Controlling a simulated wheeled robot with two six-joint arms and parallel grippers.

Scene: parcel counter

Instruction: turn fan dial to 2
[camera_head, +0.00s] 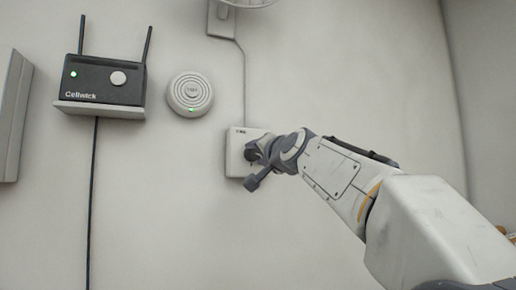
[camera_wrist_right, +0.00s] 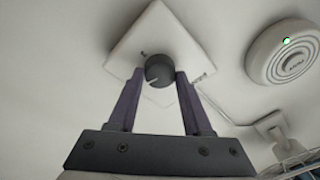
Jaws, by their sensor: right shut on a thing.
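The fan control is a white square plate (camera_head: 236,150) on the wall, with a cable running up from it. Its dark round dial (camera_wrist_right: 159,70) carries a pale pointer line and shows clearly in the right wrist view. My right gripper (camera_head: 254,156) reaches the plate from the right. In the right wrist view the two fingers of my right gripper (camera_wrist_right: 160,78) stand on either side of the dial and are shut on it. The numbers on the plate are too small to read. In the head view the gripper mostly hides the dial. My left gripper is in neither view.
A black router (camera_head: 104,82) with two antennas sits on a small shelf at the upper left. A round white detector (camera_head: 190,94) with a green light is left of the plate. A grey box (camera_head: 12,115) is at the far left. The wall below the plate is clear.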

